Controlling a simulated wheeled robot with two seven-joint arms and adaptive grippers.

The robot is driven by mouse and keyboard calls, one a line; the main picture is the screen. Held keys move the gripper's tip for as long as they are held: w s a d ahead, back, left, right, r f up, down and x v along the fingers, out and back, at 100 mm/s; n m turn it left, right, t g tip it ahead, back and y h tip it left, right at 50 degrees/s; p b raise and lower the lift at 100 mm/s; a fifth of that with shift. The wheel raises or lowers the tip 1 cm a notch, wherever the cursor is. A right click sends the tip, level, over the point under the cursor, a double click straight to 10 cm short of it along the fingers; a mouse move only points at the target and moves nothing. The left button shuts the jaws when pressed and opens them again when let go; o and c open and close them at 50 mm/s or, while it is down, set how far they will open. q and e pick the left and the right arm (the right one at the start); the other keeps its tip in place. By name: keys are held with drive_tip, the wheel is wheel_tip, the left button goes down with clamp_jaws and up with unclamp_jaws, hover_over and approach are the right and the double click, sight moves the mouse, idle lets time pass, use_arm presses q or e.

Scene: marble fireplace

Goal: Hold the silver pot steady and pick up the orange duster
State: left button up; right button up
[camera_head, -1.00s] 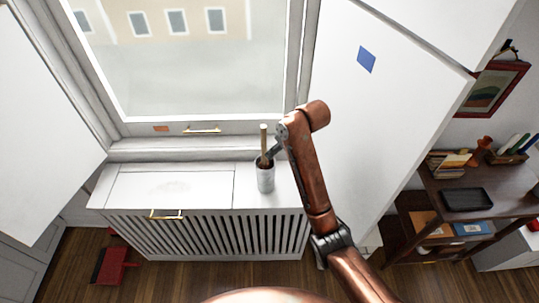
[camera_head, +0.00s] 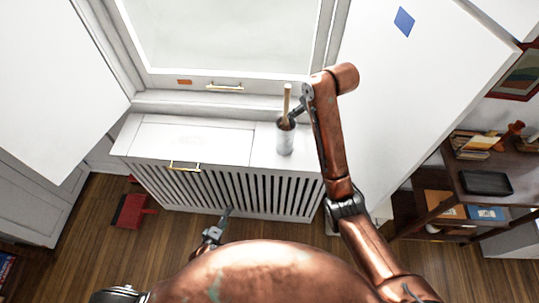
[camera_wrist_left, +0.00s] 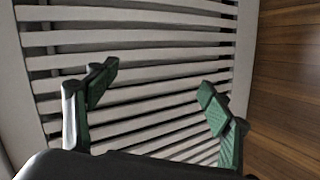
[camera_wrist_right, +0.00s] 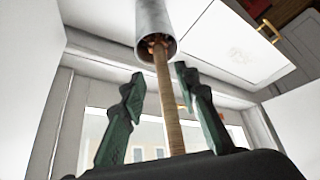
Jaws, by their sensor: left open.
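The silver pot (camera_head: 285,140) stands upright on the right part of the white radiator cover. A pale wooden handle (camera_head: 287,97) rises from it, and brownish-orange bristles (camera_wrist_right: 155,47) show at the pot's mouth in the right wrist view. I take this to be the duster; most of its head is hidden inside the pot. My right gripper (camera_wrist_right: 158,79) is open, its fingers on either side of the handle with gaps visible, just above the pot. My left gripper (camera_wrist_left: 155,90) is open and empty in front of the slatted cover front, low and left of the pot.
The radiator cover top (camera_head: 190,140) is clear left of the pot. A window (camera_head: 220,35) is behind it, and a white panel (camera_head: 410,100) stands to the right. A red object (camera_head: 130,211) lies on the wooden floor at left. A dark shelf (camera_head: 480,160) stands at right.

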use_arm(q)
drive_tip(key=w+d+r+n+t+h, duration=0.1)
drive_tip(key=w+d+r+n, duration=0.25)
drive_tip(key=r, duration=0.25)
drive_tip(key=w+d+r+n+t, duration=0.2)
drive_tip(key=w+r, duration=0.2)
drive_tip(key=r, duration=0.3)
drive_tip(key=n+t+h, duration=0.2)
drive_tip(key=n+t, duration=0.1)
drive_tip(key=n, duration=0.6)
approach(282, 144)
drive_tip(key=a+f, duration=0.1)
drive_tip(key=a, duration=0.3)
drive_tip(key=w+d+n, duration=0.2)
drive_tip(key=d, duration=0.1)
drive_tip(key=w+d+r+n, duration=0.1)
drive_tip(key=n, duration=0.1)
drive_tip(key=shift+w+d+g, duration=0.25)
drive_tip(key=shift+w+g, duration=0.15)
drive_tip(key=shift+w+d+r+n, duration=0.1)
drive_tip(key=shift+w+d+n, duration=0.15)
drive_tip(key=shift+w+d, duration=0.2)
drive_tip(key=x, duration=0.7)
drive_tip(key=shift+w, duration=0.15)
drive_tip(key=shift+c, duration=0.3)
